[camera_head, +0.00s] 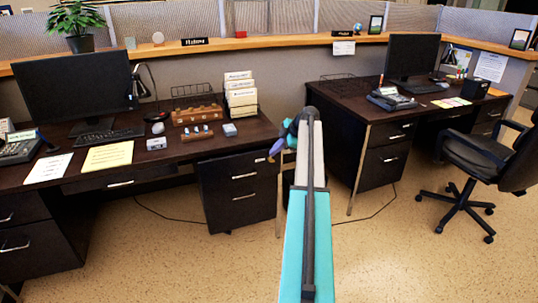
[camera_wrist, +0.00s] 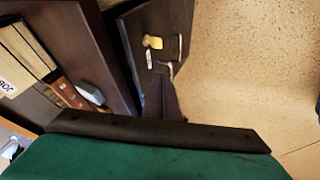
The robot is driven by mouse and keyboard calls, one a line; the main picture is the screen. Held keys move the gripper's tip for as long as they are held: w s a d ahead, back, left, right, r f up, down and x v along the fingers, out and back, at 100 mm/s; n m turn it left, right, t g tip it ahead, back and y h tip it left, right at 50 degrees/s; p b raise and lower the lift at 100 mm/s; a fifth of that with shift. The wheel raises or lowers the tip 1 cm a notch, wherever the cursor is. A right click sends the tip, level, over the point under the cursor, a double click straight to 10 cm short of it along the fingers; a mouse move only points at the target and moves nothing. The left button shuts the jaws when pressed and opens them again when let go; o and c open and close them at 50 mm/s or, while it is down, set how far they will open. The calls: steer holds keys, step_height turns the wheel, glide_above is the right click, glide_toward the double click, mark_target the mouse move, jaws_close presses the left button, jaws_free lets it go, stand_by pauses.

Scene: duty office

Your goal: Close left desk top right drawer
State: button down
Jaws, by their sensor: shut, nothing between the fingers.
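The left desk (camera_head: 165,160) is dark wood with a drawer pedestal at its right end. Its top right drawer (camera_head: 240,167) has a dark front and a metal handle. In the wrist view the drawer front (camera_wrist: 165,25) seems to stand out a little past the desk edge; how far is hard to tell. My gripper (camera_head: 276,148) is shut and empty near the right side of the drawer, at about desk-top height. In the wrist view dark finger shapes (camera_wrist: 164,100) show below the drawer front. I cannot tell whether they touch it.
Letter holders (camera_head: 241,97), a wooden organizer (camera_head: 196,114) and a monitor (camera_head: 75,85) stand on the left desk. The right desk (camera_head: 372,125) is just beyond my arm, with an office chair (camera_head: 490,160) beside it. The speckled floor (camera_head: 400,250) in front is clear.

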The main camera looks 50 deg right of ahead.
steer(key=v, duration=0.6)
steer(key=c, duration=2.5)
jaws_free()
